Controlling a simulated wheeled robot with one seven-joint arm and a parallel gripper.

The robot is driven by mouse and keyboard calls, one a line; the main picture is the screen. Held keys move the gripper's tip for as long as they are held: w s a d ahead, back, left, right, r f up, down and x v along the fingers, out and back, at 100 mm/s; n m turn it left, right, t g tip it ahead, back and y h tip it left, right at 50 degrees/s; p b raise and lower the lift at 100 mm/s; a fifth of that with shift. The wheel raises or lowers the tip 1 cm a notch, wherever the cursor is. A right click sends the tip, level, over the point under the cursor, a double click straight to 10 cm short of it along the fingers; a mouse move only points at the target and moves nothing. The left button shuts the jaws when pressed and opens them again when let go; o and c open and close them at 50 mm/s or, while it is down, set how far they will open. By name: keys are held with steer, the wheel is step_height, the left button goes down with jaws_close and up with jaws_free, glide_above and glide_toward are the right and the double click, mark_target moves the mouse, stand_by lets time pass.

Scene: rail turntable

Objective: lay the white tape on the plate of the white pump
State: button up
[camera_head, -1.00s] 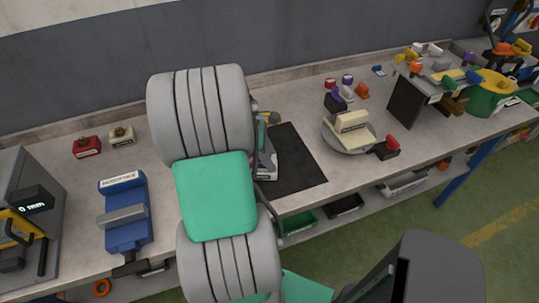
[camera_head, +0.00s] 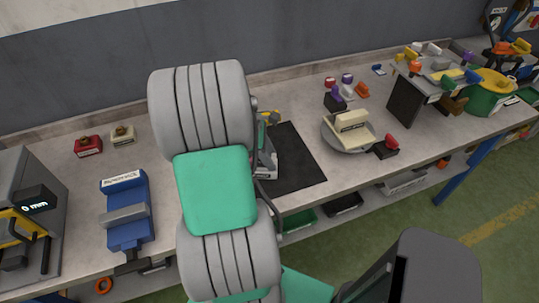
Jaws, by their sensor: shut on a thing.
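No white tape can be made out, and my gripper's fingers are hidden behind my large grey and green arm. A cream block with a pale label stands on a round grey plate (camera_head: 366,146) right of the dark mat; this cream block (camera_head: 351,121) may be the white pump. A small cream box (camera_head: 123,135) with a brass-coloured knob stands at the back left. I cannot tell for certain which is the white pump. A grey part beside my arm, over the mat's left side, is too covered to identify.
A blue vise-like fixture (camera_head: 126,213) and a grey machine with a "0 mm" display (camera_head: 38,205) stand at left, near a red box (camera_head: 88,146). The dark mat (camera_head: 296,160) is partly bare. A red-topped black block (camera_head: 387,147) sits right of the plate.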

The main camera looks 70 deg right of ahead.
steer(key=shift+f, duration=0.3)
stand_by(0.4)
steer(key=o, duration=1.4)
steer(key=v, duration=0.7)
steer(key=shift+w+r, duration=0.2)
steer(key=shift+r, duration=0.1)
steer(key=shift+w+a+r, duration=0.15)
steer(key=shift+w, duration=0.15)
steer(key=w+a+r+m+t+h, duration=0.1)
steer(key=w+a+r+t, duration=0.15)
steer(key=w+a, duration=0.55)
steer(key=w+a+r+m+t, duration=0.1)
steer(key=w+a+r+t, duration=0.15)
steer(key=w+a, duration=0.6)
steer(key=a+m+t+y, duration=0.1)
steer(key=a, duration=0.5)
steer(key=s+a+t+y, duration=0.1)
steer(key=a, duration=0.6)
steer(key=s+a+m+t, duration=0.1)
steer(key=a, duration=0.6)
steer(key=shift+s+a+r+m+y, duration=0.2)
steer(key=shift+r+m+y, duration=0.1)
steer(key=shift+r+y, duration=0.1)
